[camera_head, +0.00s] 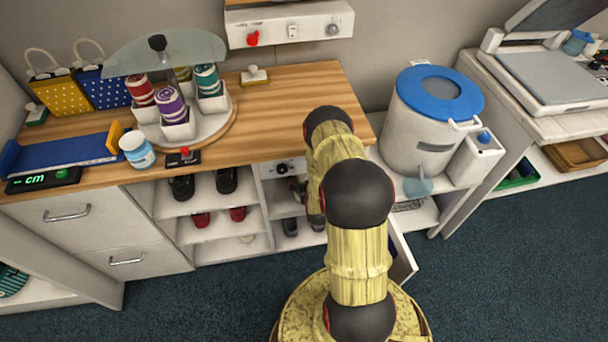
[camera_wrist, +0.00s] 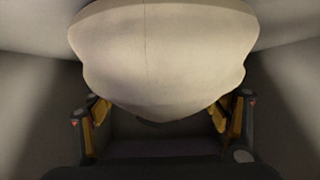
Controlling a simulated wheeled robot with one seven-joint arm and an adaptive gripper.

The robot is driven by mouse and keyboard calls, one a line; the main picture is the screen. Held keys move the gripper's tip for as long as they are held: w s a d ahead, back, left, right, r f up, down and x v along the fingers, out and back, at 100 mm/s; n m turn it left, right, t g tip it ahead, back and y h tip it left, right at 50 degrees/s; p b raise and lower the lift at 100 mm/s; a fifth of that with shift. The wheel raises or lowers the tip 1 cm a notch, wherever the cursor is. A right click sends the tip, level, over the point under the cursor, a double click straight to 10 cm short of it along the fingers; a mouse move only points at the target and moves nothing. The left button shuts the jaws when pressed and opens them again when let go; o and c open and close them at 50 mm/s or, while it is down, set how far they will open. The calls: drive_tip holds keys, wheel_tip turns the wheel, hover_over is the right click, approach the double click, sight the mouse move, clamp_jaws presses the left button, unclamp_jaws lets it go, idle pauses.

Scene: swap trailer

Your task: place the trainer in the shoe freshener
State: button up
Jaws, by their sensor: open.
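A large pale, rounded thing (camera_wrist: 160,50), which looks like the trainer, fills the upper middle of the wrist view. My gripper (camera_wrist: 160,112) is open, with one finger at each lower side of it. I cannot tell whether the fingers touch it. Grey walls stand close on both sides. In the head view my arm hides the gripper and the trainer. A compartment with a dark knob panel (camera_head: 284,168) sits under the wooden counter, behind my arm; it may be the shoe freshener. A white door (camera_head: 402,262) stands open to its right.
An open rack (camera_head: 212,222) left of my arm holds black and red shoes. A blue-lidded bin (camera_head: 415,140) stands right. The carpet (camera_head: 530,260) is clear at the right.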

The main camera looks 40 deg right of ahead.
idle(0.3)
drive_tip(key=p+v, duration=0.4)
drive_tip(key=v, duration=0.7)
drive_tip(key=shift+w+r, duration=0.1)
drive_tip(key=shift+s+a+r, duration=0.2)
drive_tip(key=shift+s+a, duration=0.05)
drive_tip(key=shift+s, duration=0.3)
